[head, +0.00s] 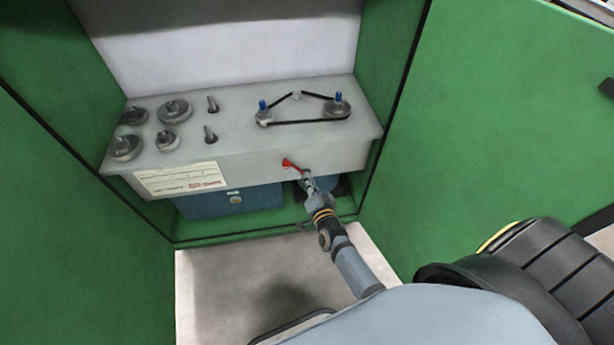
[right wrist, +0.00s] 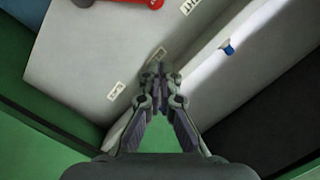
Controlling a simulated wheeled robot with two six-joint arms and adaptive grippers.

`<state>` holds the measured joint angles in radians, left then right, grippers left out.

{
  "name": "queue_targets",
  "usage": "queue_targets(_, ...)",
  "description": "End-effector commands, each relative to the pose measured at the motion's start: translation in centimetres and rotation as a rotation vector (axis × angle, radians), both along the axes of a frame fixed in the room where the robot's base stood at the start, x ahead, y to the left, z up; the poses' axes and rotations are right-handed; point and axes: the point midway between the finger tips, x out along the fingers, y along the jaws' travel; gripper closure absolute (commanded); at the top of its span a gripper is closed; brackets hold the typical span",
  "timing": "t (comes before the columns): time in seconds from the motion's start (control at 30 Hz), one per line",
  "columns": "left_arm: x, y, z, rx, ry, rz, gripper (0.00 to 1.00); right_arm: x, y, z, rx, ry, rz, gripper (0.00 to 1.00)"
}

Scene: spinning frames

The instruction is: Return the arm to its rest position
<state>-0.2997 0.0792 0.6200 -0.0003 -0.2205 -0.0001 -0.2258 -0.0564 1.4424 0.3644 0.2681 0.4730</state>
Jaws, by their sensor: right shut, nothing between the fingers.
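My right arm reaches forward from the bottom right of the head view. My right gripper (head: 309,184) is at the front face of the grey shelf unit (head: 255,155), just below and right of a red lever (head: 290,164). In the right wrist view the gripper (right wrist: 158,72) is shut and empty, its fingertips close to the grey front panel (right wrist: 95,55). The red lever (right wrist: 135,2) shows at the top edge there, apart from the fingers. I cannot tell whether the fingertips touch the panel. My left gripper is not in view.
Green cabinet doors (head: 490,130) stand open on both sides. On the shelf are several grey pulleys (head: 174,109) and pegs, and a belt (head: 300,122) around blue-topped pulleys. A blue box (head: 230,202) sits below. A black ridged object (head: 540,265) is at lower right.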

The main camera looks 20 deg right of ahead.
Motion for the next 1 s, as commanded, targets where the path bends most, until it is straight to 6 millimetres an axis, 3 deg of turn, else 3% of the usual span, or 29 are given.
queue_targets(0.43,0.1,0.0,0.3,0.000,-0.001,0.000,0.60,-0.2,0.0,-0.4,-0.010,0.016,0.005,1.00)
queue_targets(0.57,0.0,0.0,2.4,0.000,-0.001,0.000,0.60,-2.9,0.3,-4.7,-0.107,0.183,0.060,1.00)
queue_targets(0.67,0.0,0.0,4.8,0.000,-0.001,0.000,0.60,-8.0,0.1,-10.7,-0.242,0.414,0.154,1.00)
queue_targets(0.8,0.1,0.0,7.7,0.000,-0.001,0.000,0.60,-18.3,-1.1,-18.2,-0.423,0.745,0.318,1.00)
queue_targets(0.9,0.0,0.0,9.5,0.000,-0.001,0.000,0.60,-26.4,-2.6,-21.5,-0.526,0.956,0.444,1.00)
queue_targets(1.0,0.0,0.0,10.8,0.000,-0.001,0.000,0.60,-33.7,-4.0,-23.2,-0.600,1.128,0.560,1.00)
